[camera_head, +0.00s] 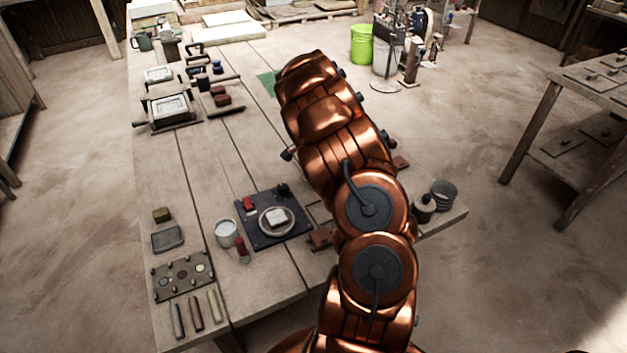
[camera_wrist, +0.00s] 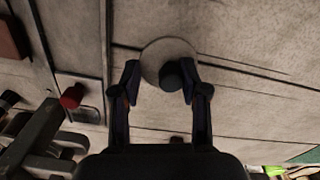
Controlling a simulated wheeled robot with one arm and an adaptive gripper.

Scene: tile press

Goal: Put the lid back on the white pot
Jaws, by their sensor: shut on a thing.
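My gripper (camera_wrist: 160,83) shows in the wrist view, its two dark fingers closed around the dark knob of a round, pale lid (camera_wrist: 154,58). The lid appears over the wooden table; I cannot tell whether it touches the boards. In the head view my arm covers the gripper and the lid. The white pot (camera_head: 226,240) stands upright near the front left of the table, its top showing greyish and without a lid. The pot does not show in the wrist view.
Right of the pot are a red-topped bottle (camera_head: 242,251) and a dark board (camera_head: 262,240) with a plate (camera_head: 289,223). A holed rack (camera_head: 184,290) lies in front. Presses (camera_head: 170,125) stand at the far left. The table's middle left is clear.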

